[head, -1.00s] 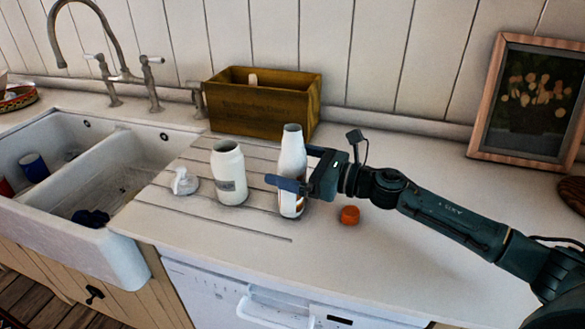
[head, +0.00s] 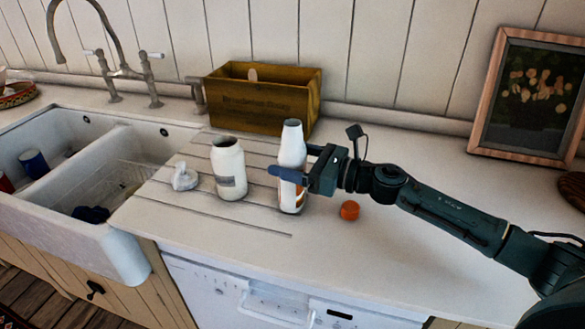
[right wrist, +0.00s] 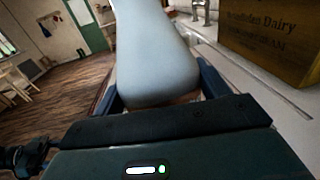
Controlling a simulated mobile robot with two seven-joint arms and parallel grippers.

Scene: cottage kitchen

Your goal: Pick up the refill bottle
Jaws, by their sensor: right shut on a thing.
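The refill bottle (head: 292,145) is tall and white with an orange mark low on its side. It stands upright on the counter's grooved drainboard, and its open-looking top points up. My right gripper (head: 292,174) is shut on its middle, coming from the right, with one blue finger across the front. In the right wrist view the bottle (right wrist: 152,60) fills the space between the fingers. Whether its base touches the counter is hard to tell. My left gripper is not in view.
A wide white jar (head: 229,165) stands just left of the bottle, with a white pump top (head: 184,177) beside it. An orange cap (head: 349,210) lies to the right, under my arm. A wooden crate (head: 262,117) stands behind. The double sink (head: 100,190) is at left; a framed picture (head: 530,95) is at right.

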